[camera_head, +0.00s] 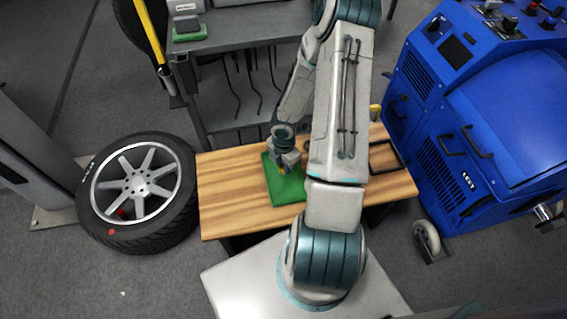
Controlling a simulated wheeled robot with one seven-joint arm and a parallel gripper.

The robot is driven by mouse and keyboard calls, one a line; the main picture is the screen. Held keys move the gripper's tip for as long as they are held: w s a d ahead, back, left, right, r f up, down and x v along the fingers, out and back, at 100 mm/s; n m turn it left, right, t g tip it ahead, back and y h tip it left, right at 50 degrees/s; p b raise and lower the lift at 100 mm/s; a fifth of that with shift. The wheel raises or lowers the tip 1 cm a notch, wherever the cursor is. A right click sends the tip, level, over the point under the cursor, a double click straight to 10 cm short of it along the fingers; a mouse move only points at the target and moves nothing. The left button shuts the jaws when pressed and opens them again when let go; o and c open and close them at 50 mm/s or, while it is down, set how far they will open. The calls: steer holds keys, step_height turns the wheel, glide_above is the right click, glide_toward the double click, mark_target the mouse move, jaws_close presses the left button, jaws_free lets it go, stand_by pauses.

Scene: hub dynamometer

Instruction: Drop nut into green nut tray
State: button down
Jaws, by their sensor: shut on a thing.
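The green nut tray (289,190) lies on the wooden table, left of the middle, partly covered by my gripper and arm. My gripper (283,168) hangs over the back part of the tray, pointing down. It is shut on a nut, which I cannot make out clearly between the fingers. A small yellow spot shows at the fingertips. I cannot tell whether the fingertips touch the tray.
The wooden table (227,207) is clear at its left. A dark-framed tray (387,157) lies at its right. A grey cart (240,32) stands behind, and a blue machine (500,130) at the right.

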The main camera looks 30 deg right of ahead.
steer(key=shift+f+b, duration=0.4)
steer(key=shift+f, duration=0.3)
steer(key=c, duration=1.1)
jaws_free()
steer(key=shift+o, duration=0.2)
step_height(320, 180, up, 23)
steer(key=p, duration=1.6)
steer(key=shift+f, duration=0.1)
